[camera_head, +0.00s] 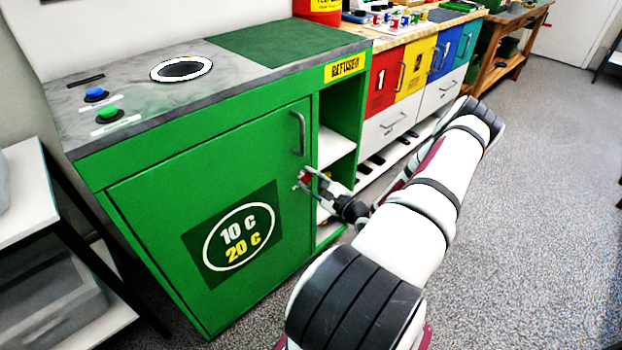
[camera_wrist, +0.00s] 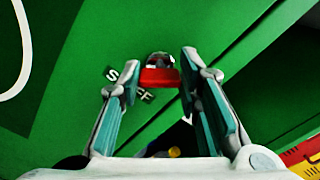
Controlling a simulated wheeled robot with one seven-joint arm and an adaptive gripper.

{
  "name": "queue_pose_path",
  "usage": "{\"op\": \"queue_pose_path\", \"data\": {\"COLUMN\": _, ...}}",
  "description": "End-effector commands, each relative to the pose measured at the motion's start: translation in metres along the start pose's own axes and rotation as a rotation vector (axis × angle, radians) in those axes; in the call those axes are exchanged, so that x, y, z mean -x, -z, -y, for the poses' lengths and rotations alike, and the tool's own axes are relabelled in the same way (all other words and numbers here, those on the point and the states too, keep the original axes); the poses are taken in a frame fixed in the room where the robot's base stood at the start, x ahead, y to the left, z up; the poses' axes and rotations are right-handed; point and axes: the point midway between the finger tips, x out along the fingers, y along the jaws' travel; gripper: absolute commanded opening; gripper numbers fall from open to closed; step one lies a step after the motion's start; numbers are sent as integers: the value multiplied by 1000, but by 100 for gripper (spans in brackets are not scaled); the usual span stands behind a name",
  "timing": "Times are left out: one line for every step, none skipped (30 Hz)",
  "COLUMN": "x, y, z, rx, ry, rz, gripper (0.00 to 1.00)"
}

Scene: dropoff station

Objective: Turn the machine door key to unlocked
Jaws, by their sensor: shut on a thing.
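The green machine door (camera_head: 150,210) is closed, with a grey bar handle (camera_head: 298,133) near its top right edge. The door key (camera_head: 304,179) has a red grip and sits in a round dark lock at the door's right edge, below the handle. The red key (camera_wrist: 159,77) also shows in the wrist view, lying crosswise between my fingertips. My gripper (camera_head: 308,181) is shut on the key. In the wrist view my gripper's two fingers (camera_wrist: 160,80) flank it. Small dark labels with white letters (camera_wrist: 113,75) sit beside the lock, partly hidden by the fingers and key.
An open shelf compartment (camera_head: 336,148) lies just right of the door. The grey counter (camera_head: 130,85) above carries a blue button (camera_head: 96,93) and a green button (camera_head: 108,112). Coloured drawers (camera_head: 382,80) stand further right. Grey floor (camera_head: 540,200) on the right is clear.

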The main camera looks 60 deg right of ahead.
Motion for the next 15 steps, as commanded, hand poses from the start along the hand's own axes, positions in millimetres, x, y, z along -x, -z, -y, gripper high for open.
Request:
{"op": "queue_pose_path", "data": {"x": 0, "y": 0, "z": 0, "rx": 46, "ry": -2, "rz": 1, "gripper": 4}}
{"op": "queue_pose_path", "data": {"x": 0, "y": 0, "z": -1, "rx": 75, "ry": -3, "rz": 0, "gripper": 4}}
{"op": "queue_pose_path", "data": {"x": -1, "y": -1, "z": -1, "rx": 113, "ry": -2, "rz": 2, "gripper": 4}}
{"op": "queue_pose_path", "data": {"x": -1, "y": 0, "z": -1, "rx": 141, "ry": -2, "rz": 2, "gripper": 4}}
{"op": "queue_pose_path", "data": {"x": 0, "y": 0, "z": -1, "rx": 169, "ry": -2, "rz": 0, "gripper": 4}}
{"op": "queue_pose_path", "data": {"x": 0, "y": 0, "z": -1, "rx": 207, "ry": -2, "rz": 0, "gripper": 4}}
{"op": "queue_pose_path", "data": {"x": -1, "y": 0, "z": -2, "rx": 235, "ry": -1, "rz": 1, "gripper": 4}}
{"op": "queue_pose_path", "data": {"x": -1, "y": 0, "z": -2, "rx": 263, "ry": -2, "rz": 1, "gripper": 4}}
{"op": "queue_pose_path", "data": {"x": 0, "y": 0, "z": -2, "rx": 302, "ry": -2, "rz": 1, "gripper": 4}}
{"op": "queue_pose_path", "data": {"x": 0, "y": 0, "z": -2, "rx": 330, "ry": -2, "rz": 1, "gripper": 4}}
{"op": "queue_pose_path", "data": {"x": -1, "y": 0, "z": -2, "rx": 359, "ry": -2, "rz": 2, "gripper": 4}}
{"op": "queue_pose_path", "data": {"x": -1, "y": 0, "z": -2, "rx": 396, "ry": -2, "rz": 1, "gripper": 4}}
{"op": "queue_pose_path", "data": {"x": 0, "y": 1, "z": -2, "rx": 425, "ry": -2, "rz": 0, "gripper": 4}}
{"op": "queue_pose_path", "data": {"x": 0, "y": 1, "z": -2, "rx": 453, "ry": -1, "rz": 0, "gripper": 4}}
{"op": "queue_pose_path", "data": {"x": -1, "y": 0, "z": -3, "rx": 490, "ry": -1, "rz": 1, "gripper": 4}}
